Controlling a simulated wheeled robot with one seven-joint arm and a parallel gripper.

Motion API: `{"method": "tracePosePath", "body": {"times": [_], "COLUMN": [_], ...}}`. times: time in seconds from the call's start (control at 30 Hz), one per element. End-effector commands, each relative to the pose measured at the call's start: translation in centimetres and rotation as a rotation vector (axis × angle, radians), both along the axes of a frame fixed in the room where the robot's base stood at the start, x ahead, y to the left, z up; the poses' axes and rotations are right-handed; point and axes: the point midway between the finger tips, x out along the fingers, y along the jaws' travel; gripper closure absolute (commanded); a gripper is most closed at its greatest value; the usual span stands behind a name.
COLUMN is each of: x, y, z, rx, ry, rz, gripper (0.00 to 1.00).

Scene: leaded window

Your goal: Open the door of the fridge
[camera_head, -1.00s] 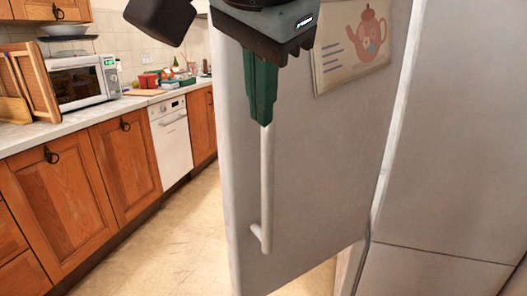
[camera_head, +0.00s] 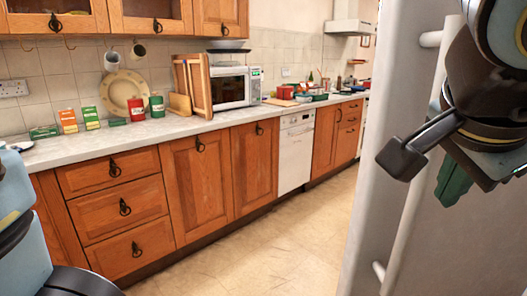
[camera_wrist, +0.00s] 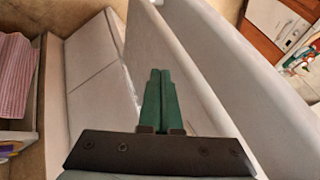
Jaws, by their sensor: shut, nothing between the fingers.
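The grey-white fridge door (camera_head: 362,215) fills the right side of the head view, where its near edge and part of its front show. Its long pale vertical bar handle (camera_head: 407,225) is on the front, with the lower mount visible. My gripper (camera_head: 452,182), with green fingers, is at the right edge, to the right of the handle in the picture. It is partly hidden by my own wrist. In the wrist view the green fingers (camera_wrist: 157,88) are together and empty, in front of pale panels. Whether they touch the door cannot be told.
Orange wooden cabinets (camera_head: 200,185) with a pale counter run along the left and back. A microwave (camera_head: 237,87) and a white dishwasher (camera_head: 296,150) are there. Tan floor (camera_head: 265,245) is clear between cabinets and door. A pink striped cloth-like thing (camera_wrist: 15,85) is at left in the wrist view.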

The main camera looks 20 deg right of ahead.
Motion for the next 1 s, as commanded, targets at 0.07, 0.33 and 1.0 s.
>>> {"method": "tracePosePath", "body": {"times": [0.07,0.33,1.0], "x": [1.0,2.2,9.5], "y": [-0.3,-0.7,-1.9], "z": [0.3,0.1,0.6], "rx": [0.002,-0.001,0.006], "ry": [-0.002,0.0,0.003], "rz": [0.0,-0.001,-0.112], "gripper": [1.0,1.0,1.0]}}
